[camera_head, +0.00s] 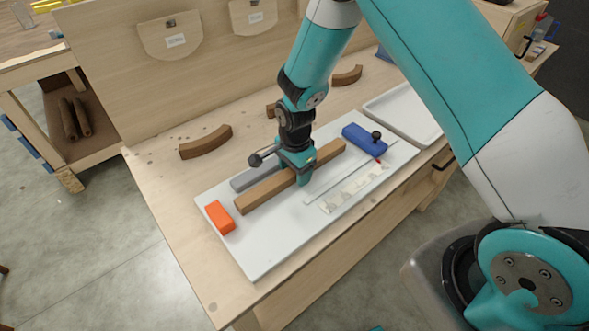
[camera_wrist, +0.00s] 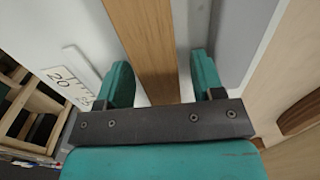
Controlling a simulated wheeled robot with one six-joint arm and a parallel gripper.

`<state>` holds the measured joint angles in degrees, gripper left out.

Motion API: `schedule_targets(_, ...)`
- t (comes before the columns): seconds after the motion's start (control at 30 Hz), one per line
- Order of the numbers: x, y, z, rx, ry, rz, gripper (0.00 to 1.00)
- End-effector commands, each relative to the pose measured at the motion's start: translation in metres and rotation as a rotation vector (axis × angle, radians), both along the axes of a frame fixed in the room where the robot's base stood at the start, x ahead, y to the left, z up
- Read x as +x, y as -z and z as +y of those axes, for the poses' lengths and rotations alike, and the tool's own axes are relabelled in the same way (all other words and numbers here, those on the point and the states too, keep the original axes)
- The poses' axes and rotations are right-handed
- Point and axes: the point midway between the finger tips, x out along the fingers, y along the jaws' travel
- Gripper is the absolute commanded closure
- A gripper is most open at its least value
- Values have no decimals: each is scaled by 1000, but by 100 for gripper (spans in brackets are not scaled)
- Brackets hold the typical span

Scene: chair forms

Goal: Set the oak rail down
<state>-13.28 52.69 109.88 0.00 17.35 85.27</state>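The oak rail (camera_head: 258,194) is a straight brown wooden bar. It lies slantwise over the white board (camera_head: 262,252) on the workbench and looks to rest on it. My gripper (camera_head: 302,178) is over the middle of the rail, pointing down, and hides a short part of it. In the wrist view the rail (camera_wrist: 150,40) runs between my two fingers (camera_wrist: 162,72). A narrow pale gap shows between the rail and the right finger, so the fingers stand around the rail and look open.
A grey bar (camera_head: 243,182) lies just behind the rail. An orange block (camera_head: 220,217) is near its left end, a blue block (camera_head: 362,141) with a dark knob near its right end. A white tray (camera_head: 405,112) and curved brown pieces (camera_head: 206,142) are farther back. The board's front left is clear.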

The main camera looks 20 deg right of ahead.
Motion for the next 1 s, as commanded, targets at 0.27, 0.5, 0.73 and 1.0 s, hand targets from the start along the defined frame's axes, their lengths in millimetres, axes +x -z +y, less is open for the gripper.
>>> schedule_targets(0.27,1,-15,0,1,0,-3,39)
schedule_targets(0.5,1,-65,0,1,0,-7,39)
schedule_targets(0.73,0,-107,0,1,0,-3,39)
schedule_targets(1.0,-20,-150,7,41,-179,-15,39)
